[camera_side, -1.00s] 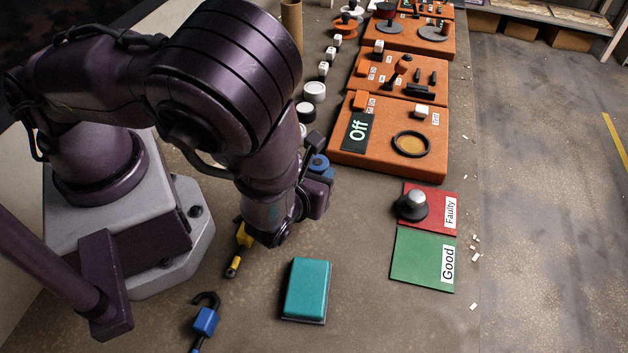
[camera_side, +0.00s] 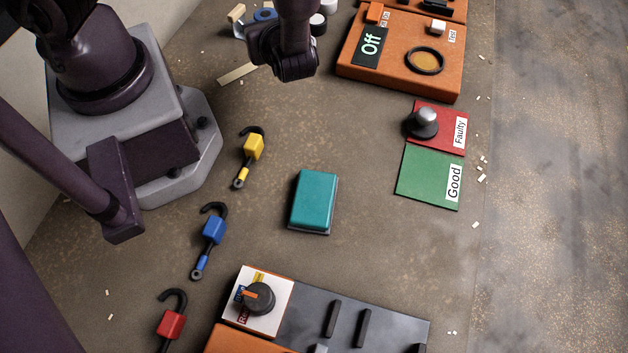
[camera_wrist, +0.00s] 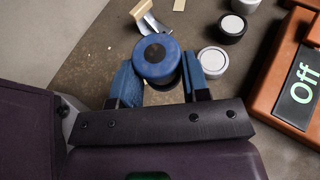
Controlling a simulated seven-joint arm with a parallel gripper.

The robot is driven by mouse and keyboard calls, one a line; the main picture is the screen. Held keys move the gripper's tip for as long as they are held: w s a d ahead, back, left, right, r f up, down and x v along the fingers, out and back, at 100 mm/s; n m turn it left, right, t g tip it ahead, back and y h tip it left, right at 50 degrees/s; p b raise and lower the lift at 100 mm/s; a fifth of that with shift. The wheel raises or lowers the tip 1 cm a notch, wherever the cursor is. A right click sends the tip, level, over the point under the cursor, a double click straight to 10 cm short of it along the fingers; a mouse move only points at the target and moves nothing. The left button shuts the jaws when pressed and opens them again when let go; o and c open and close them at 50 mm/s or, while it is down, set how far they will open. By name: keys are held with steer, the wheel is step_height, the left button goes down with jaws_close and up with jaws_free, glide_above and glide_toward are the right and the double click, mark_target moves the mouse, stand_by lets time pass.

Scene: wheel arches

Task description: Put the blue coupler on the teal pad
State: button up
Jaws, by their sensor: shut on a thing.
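The blue coupler (camera_wrist: 157,57), round with a dark centre, sits between the two blue fingers of my gripper (camera_wrist: 157,84) in the wrist view. My gripper is shut on it. In the side view my gripper (camera_side: 270,38) is at the top, and the coupler (camera_side: 265,14) shows just behind it, partly hidden. The teal pad (camera_side: 314,200), a rounded block on a dark base, lies mid-table, nearer the camera than my gripper. Its top is bare. The pad is out of the wrist view.
Yellow (camera_side: 252,148), blue (camera_side: 213,230) and red (camera_side: 170,322) hooked pieces lie left of the pad. An orange "Off" panel (camera_side: 400,75), a red pad (camera_side: 452,119) with a knob and a green pad (camera_side: 420,180) are at right. A panel with a dial (camera_side: 258,298) is in front.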

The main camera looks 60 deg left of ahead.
steer(key=s+a+n+g+h, duration=0.1)
steer(key=s+n+g+h, duration=0.1)
steer(key=s+n+g, duration=0.65)
steer(key=r+n+t+h, duration=0.1)
steer(key=r+n+h, duration=0.1)
steer(key=n+h, duration=2.25)
glide_above(314, 200)
steer(key=w+a, duration=0.3)
steer(key=a, duration=0.1)
steer(key=shift+y, duration=0.35)
steer(key=shift+a+f, duration=0.15)
steer(key=shift+f, duration=3.9)
steer(key=shift+f+t, duration=0.1)
steer(key=shift+t, duration=0.15)
steer(key=o, duration=0.9)
